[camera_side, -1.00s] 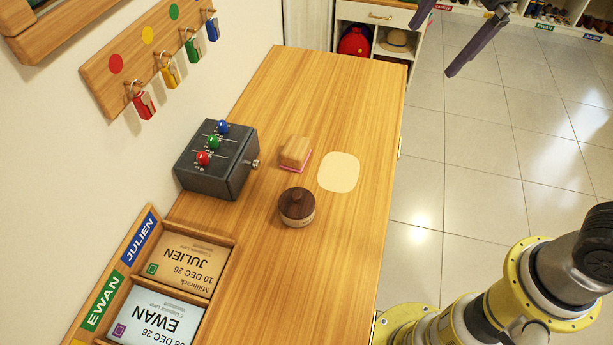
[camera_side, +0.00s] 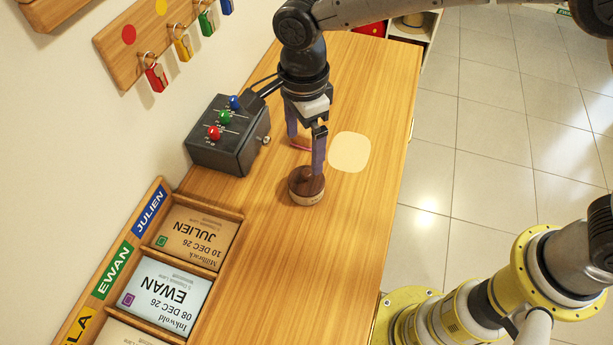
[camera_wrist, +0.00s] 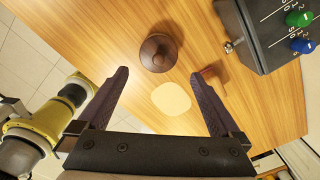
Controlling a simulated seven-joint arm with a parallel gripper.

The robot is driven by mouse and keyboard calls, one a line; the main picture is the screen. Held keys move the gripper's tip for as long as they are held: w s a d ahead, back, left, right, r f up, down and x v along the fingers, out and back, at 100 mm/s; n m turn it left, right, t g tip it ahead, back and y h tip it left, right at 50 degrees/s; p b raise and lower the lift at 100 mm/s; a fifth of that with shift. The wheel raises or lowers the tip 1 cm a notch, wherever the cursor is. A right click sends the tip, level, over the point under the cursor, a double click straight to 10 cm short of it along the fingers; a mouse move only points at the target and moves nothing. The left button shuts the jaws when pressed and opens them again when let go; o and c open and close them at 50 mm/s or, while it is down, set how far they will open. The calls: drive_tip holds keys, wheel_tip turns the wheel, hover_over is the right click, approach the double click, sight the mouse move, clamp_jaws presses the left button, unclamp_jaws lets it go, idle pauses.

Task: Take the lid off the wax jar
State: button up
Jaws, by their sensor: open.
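The wax jar (camera_side: 306,198) stands upright on the wooden bench top, a light round body under a dark brown lid (camera_side: 304,180). The lid is on the jar and has a round knob, seen from above in the wrist view (camera_wrist: 158,53). My gripper (camera_side: 305,156) points down above the bench. In the side view one finger covers part of the lid. In the wrist view my gripper (camera_wrist: 160,90) is open and empty, and the lid lies ahead of the fingertips, between their lines. I cannot tell whether a finger touches it.
A pale rounded patch (camera_side: 349,152) lies right of the jar. A brush-like wooden block (camera_wrist: 213,78) is mostly hidden behind my gripper. A dark box with coloured knobs (camera_side: 226,140) stands left. Compartments with cards (camera_side: 165,293) line the front left.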

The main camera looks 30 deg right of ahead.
sight(307, 172)
drive_tip(key=f, duration=0.8)
drive_tip(key=shift+s+d+f, duration=0.1)
drive_tip(key=shift+d+f, duration=0.1)
drive_tip(key=shift+f, duration=0.15)
drive_tip(key=shift+r, duration=0.1)
drive_tip(key=c, duration=1)
